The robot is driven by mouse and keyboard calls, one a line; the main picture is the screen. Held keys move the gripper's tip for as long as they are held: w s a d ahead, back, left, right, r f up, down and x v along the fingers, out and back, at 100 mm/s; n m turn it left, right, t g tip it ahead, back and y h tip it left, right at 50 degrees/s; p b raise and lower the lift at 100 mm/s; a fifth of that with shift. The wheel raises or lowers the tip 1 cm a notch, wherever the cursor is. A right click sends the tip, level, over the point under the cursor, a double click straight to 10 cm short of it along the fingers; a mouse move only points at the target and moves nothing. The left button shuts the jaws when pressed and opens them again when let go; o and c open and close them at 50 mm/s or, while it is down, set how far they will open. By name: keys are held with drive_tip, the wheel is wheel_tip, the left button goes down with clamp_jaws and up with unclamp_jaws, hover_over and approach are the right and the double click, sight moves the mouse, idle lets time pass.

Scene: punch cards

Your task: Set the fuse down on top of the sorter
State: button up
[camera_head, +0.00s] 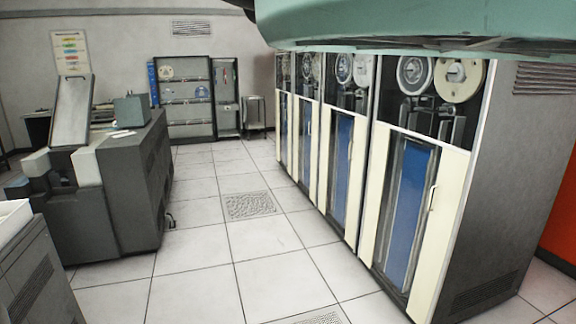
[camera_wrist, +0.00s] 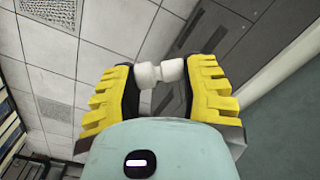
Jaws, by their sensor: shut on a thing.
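In the wrist view my gripper (camera_wrist: 163,80) has two yellow ribbed fingers with dark pads. It is shut on a small white fuse (camera_wrist: 148,75) with thick rounded ends, held crosswise between the pads. Parts of the fuse are hidden by the fingers. In the head view a dark grey machine (camera_head: 130,185) with a slanted panel stands at the left; it looks like the sorter, but I cannot be sure. My gripper and the fuse do not show in the head view.
A row of tape cabinets (camera_head: 455,180) stands at the right. A grey cabinet with a pale top (camera_head: 35,275) is at the lower left. Shelves (camera_head: 187,95) stand at the back. The tiled floor (camera_head: 270,240) between the machines is clear. In the wrist view a grey cabinet (camera_wrist: 265,45) lies beyond the fingers.

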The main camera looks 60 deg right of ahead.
wheel_tip(320, 180, up, 40)
drive_tip(key=p, duration=3.7)
drive_tip(key=shift+s+d+p, duration=0.25)
drive_tip(key=shift+d+p, duration=0.1)
